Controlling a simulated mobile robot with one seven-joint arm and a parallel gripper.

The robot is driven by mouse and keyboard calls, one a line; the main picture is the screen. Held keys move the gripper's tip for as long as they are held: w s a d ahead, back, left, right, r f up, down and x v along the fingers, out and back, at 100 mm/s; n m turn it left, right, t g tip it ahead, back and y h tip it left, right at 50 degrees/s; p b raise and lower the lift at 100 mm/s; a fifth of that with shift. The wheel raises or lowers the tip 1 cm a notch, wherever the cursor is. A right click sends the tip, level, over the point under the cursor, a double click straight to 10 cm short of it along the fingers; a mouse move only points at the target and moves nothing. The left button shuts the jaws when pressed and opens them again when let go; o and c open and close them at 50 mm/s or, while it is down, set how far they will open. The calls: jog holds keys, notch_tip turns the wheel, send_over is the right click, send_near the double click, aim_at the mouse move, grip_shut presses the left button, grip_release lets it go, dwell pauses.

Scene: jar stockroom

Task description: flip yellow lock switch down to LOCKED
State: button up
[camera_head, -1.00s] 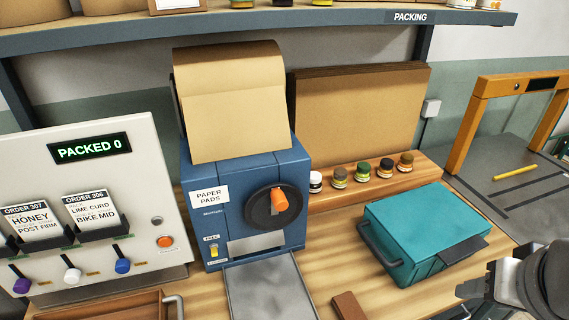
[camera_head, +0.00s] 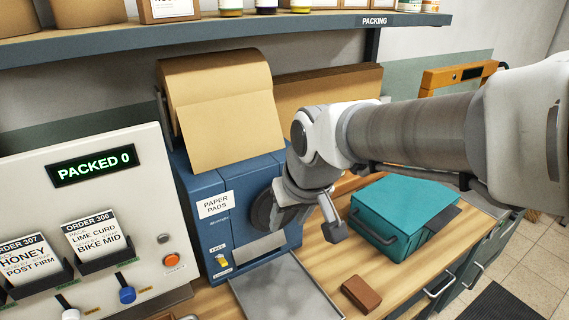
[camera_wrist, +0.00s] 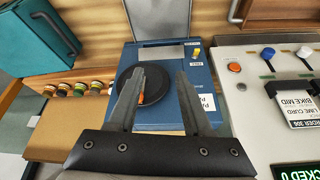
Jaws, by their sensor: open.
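The yellow lock switch (camera_head: 222,259) is on the lower left front of the blue paper pad machine (camera_head: 200,165), between a FREE label above and a small label below. It looks small, and its exact lever position is hard to tell. In the wrist view the switch (camera_wrist: 197,53) is beyond and right of my fingertips, upside down, on the machine (camera_wrist: 178,98). My gripper (camera_wrist: 161,72) is open and empty, its fingers apart over the machine front. In the head view my wrist is in front of the machine's right side, right of the switch, and hides most of the dial.
The dark dial with an orange knob (camera_wrist: 143,95) is near my left finger. A metal tray (camera_head: 285,285) extends below the machine. A white order panel (camera_head: 100,195) stands to the left. A teal case (camera_head: 405,215) and a brown block (camera_head: 361,294) are on the bench to the right.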

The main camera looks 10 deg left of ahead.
jog(key=a+f+n, duration=0.2)
jog(key=a+f, duration=0.3)
jog(key=a, duration=0.6)
jog(key=b, duration=0.2)
send_near(224, 263)
jog(key=x, duration=0.8)
jog(key=shift+w+f, duration=0.2)
jog(key=shift+f, duration=0.1)
jog(key=shift+g, duration=0.3)
grip_shut()
